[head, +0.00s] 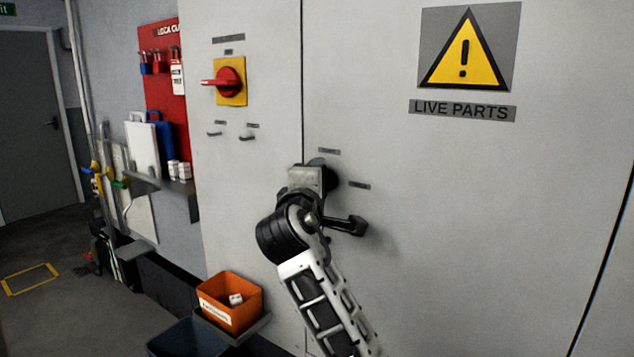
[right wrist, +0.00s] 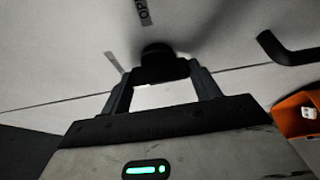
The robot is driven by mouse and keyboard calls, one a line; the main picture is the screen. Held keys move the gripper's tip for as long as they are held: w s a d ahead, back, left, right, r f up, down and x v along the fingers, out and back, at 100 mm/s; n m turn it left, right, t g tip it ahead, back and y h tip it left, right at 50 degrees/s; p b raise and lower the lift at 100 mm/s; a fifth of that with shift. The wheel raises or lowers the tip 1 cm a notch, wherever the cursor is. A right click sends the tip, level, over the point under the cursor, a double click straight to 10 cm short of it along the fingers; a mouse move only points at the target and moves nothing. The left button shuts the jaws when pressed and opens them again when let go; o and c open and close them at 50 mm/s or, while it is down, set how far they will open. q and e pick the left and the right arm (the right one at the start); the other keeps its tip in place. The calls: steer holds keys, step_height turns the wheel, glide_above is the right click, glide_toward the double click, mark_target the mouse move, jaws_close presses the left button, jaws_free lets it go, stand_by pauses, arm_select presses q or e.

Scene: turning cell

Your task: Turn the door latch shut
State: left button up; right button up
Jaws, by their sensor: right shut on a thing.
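The door latch is a dark round knob (head: 332,179) on the grey cabinet door, close to the vertical door seam. It is mostly hidden behind my right gripper (head: 318,176) in the head view. In the right wrist view the black latch (right wrist: 158,53) sits between the two fingertips of my right gripper (right wrist: 161,74), which is shut on it. The latch's exact angle cannot be told. My left gripper is not in view.
A black bent handle (head: 349,225) sticks out of the door just below the latch. It also shows in the right wrist view (right wrist: 288,50). A red rotary switch (head: 229,82) is at upper left. An orange bin (head: 229,310) stands low at left.

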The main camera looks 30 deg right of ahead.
stand_by(0.3)
steer(key=o, duration=1)
arm_select(q)
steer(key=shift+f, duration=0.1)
steer(key=b, duration=0.1)
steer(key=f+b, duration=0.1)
steer(key=b, duration=0.1)
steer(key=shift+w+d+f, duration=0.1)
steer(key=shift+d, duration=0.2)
arm_select(e)
steer(key=v, duration=1.6)
steer(key=shift+r, duration=0.1)
steer(key=shift+w, duration=0.1)
